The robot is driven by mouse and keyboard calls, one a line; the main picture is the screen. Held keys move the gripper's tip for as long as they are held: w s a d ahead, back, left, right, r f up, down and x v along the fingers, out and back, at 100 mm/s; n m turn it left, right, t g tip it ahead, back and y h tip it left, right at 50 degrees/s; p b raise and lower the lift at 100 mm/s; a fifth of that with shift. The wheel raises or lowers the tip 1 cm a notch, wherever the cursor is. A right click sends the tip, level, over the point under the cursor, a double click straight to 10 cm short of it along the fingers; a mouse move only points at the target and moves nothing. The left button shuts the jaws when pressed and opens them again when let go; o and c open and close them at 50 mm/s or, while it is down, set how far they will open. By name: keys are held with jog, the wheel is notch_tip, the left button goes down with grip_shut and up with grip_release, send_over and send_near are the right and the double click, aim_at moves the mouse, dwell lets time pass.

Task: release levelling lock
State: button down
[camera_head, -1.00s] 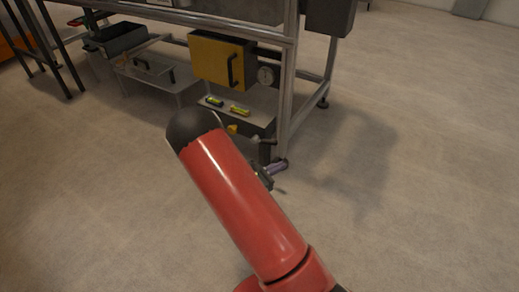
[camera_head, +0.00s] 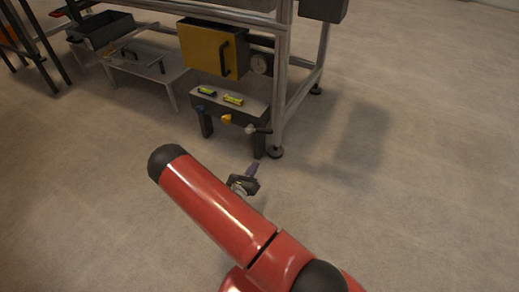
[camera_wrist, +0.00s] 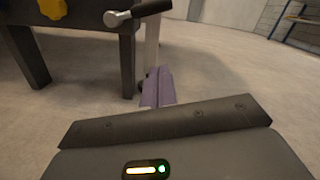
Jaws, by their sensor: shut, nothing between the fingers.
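The levelling lock appears to be the small lever with a dark handle (camera_head: 263,131) and a light metal hub, on the right end of a low dark panel (camera_head: 243,113). In the wrist view the lever (camera_wrist: 140,13) is at the top, with its metal end to the left. A yellow knob (camera_head: 226,119) sits left of it. My gripper (camera_head: 252,169) is shut and empty, with purplish fingers (camera_wrist: 158,88). It is below and in front of the lever, apart from it.
Two bubble levels (camera_head: 233,100) lie on top of the panel. A yellow box (camera_head: 214,48) with a dark handle and a gauge (camera_head: 260,64) are above. A metal frame leg (camera_head: 283,90) stands close to the right of the lever. The floor in front is clear.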

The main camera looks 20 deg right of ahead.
aim_at(259, 131)
jog(key=w+d+r+b, duration=0.1)
jog(key=w+d+r, duration=0.3)
jog(key=w+d, duration=0.3)
jog(key=shift+w+d, duration=0.15)
jog(key=shift+w, duration=0.15)
jog(key=shift+r, duration=0.25)
jog(key=shift+r+n, duration=0.15)
jog(key=shift+n, duration=0.25)
